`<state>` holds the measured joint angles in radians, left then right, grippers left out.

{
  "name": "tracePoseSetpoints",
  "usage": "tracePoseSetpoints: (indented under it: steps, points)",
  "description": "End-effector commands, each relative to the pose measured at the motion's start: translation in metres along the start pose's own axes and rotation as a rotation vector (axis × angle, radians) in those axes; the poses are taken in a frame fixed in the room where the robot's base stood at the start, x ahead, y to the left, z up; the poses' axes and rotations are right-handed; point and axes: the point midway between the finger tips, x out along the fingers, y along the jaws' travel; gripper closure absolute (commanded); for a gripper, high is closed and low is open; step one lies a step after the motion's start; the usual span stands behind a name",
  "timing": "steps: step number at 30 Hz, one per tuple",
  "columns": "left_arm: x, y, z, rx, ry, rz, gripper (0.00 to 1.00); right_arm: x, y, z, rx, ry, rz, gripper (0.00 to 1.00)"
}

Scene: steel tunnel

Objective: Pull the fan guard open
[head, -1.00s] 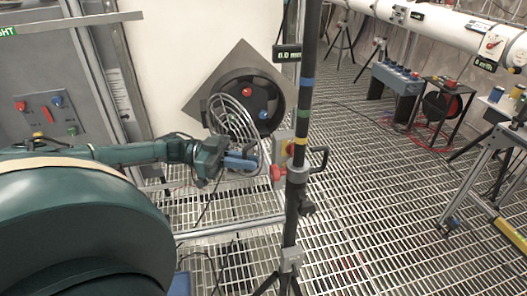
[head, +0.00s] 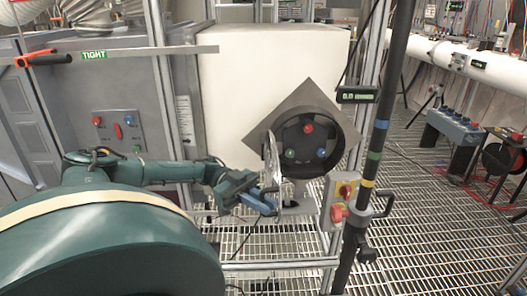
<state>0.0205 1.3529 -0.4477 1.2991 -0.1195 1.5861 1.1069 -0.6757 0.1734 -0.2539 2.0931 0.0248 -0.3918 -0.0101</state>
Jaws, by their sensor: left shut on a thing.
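The fan guard (head: 274,160) is a round wire grille, seen almost edge-on in the head view. It stands swung out at the left side of the fan housing (head: 347,141), a dark ring on a tilted square grey plate. Inside the ring a red knob, a green knob and a blue knob show uncovered. My left gripper (head: 268,201) is shut on the fan guard at its lower edge, in front of and below the housing. The exact contact at the fingertips is too small to see clearly. My right gripper is not in view.
A grey panel (head: 118,125) is at the left. Open grating floor (head: 440,235) lies to the right.

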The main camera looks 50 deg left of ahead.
Motion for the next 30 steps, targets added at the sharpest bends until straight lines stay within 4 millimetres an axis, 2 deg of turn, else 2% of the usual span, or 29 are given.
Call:
tracePoseSetpoints:
  steps: [6, 7, 8, 18, 23, 30]
  points:
    - [0.000, 0.000, 0.001, -0.001, -0.001, 0.000, 1.00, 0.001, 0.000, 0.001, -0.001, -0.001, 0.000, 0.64]
    - [0.000, 0.000, 0.001, -0.001, -0.001, 0.000, 0.88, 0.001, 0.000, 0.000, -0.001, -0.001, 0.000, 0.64]
    - [0.000, 0.000, 0.001, -0.001, -0.001, 0.000, 0.85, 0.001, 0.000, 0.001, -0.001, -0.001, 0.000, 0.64]
    - [-0.005, -0.001, 0.002, 0.000, -0.001, -0.002, 0.85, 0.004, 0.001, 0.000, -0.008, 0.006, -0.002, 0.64]
    - [-0.030, -0.001, 0.004, 0.002, -0.002, -0.005, 0.85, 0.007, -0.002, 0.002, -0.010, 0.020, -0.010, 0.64]
    - [-0.086, -0.001, 0.006, 0.006, 0.000, -0.007, 0.85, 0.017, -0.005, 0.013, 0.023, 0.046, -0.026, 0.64]
